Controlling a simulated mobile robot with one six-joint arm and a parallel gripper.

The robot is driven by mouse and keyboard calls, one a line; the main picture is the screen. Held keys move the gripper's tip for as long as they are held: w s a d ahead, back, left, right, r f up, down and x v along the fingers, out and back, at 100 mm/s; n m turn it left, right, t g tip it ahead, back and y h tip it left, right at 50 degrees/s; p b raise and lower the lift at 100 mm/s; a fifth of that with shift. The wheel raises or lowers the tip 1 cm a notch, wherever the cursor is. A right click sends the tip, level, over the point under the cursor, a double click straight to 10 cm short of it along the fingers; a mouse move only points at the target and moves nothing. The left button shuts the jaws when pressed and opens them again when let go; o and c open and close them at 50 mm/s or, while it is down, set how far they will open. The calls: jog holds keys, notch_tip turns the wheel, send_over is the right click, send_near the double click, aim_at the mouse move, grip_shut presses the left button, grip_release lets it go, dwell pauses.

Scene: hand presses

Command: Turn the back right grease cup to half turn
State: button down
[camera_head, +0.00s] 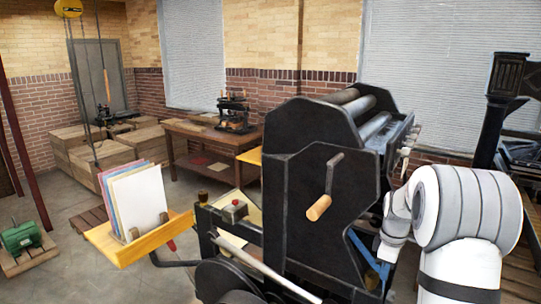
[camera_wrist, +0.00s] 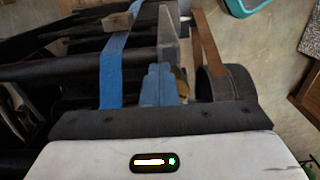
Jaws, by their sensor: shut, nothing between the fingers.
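The black press (camera_head: 325,190) fills the middle of the head view. I cannot pick out the back right grease cup for sure in either view. In the wrist view, my gripper (camera_wrist: 158,72) is a pair of blue-grey fingers, shut with nothing between them. A small tan-brass piece (camera_wrist: 182,84) shows just right of the fingers, partly hidden by them; it may be a grease cup, and I cannot tell whether they touch. In the head view, my white arm reaches down at the press's right side.
A blue strap-like bar (camera_wrist: 113,70) and a grey upright (camera_wrist: 169,40) stand close to my fingers. A dark round part (camera_wrist: 226,83) is at their right. The press has a wooden crank handle (camera_head: 319,208). A yellow board (camera_head: 135,240) with coloured sheets (camera_head: 135,203) juts out left.

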jog(key=shift+s+a, duration=0.25)
jog(key=shift+s, duration=0.2)
jog(key=shift+s+a+b, duration=0.2)
jog(key=shift+s+b, duration=0.05)
jog(key=shift+b, duration=0.1)
jog(key=shift+s+a, duration=0.25)
jog(key=shift+a, duration=0.1)
dwell(0.3)
jog(key=shift+s+d, duration=0.15)
jog(key=shift+s, duration=0.15)
notch_tip(320, 180, up, 6)
jog(key=p, duration=0.3)
jog(key=shift+p, duration=0.35)
